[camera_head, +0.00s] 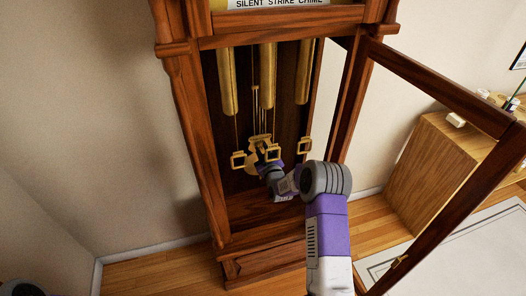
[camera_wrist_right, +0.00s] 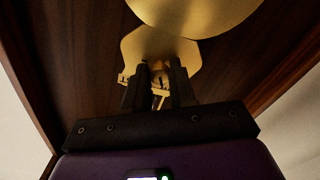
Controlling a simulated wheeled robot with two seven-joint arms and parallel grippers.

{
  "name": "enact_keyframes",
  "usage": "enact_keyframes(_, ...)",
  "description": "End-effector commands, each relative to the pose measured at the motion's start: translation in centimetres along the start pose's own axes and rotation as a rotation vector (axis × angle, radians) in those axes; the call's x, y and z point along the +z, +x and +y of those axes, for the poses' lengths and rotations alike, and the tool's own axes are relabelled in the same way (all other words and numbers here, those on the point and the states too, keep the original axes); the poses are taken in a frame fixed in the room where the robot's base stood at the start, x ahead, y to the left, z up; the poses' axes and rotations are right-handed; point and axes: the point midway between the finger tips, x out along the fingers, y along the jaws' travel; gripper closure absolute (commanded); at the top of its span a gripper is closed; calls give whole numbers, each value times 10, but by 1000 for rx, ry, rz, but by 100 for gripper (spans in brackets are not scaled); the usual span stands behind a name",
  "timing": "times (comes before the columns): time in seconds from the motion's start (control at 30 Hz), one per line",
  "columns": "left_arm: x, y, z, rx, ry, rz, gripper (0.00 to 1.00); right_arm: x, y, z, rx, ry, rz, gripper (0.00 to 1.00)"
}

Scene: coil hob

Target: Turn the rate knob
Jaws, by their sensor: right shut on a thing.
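The rate knob (camera_wrist_right: 160,78) is a small brass piece at the lower end of the pendulum in the right wrist view. My right gripper (camera_wrist_right: 159,72) has its two dark fingers shut on it, one on each side. Above it are a flat brass plate (camera_wrist_right: 150,46) and a large round brass disc (camera_wrist_right: 195,10). In the head view my right gripper (camera_head: 264,163) reaches into the tall clock case (camera_head: 192,130), just below the brass pendulum parts (camera_head: 259,143). The knob is hidden there by the gripper. My left gripper is not in view.
Three brass weights hang above, one at left (camera_head: 227,80), one in the middle (camera_head: 267,75) and one at right (camera_head: 304,72). The glazed clock door (camera_head: 440,86) stands open to the right of my right arm. A wooden cabinet (camera_head: 425,165) stands behind it.

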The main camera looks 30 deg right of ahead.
Motion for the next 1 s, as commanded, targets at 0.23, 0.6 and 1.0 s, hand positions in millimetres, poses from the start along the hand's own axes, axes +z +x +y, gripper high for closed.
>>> enact_keyframes(0.23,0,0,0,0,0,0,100,0,0,0,1,2,-1,72)
enact_keyframes(0.6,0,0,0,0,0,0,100,0,0,0,1,3,0,50)
enact_keyframes(1.0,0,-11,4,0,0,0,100,-1,-38,1,-1,2,-3,50)
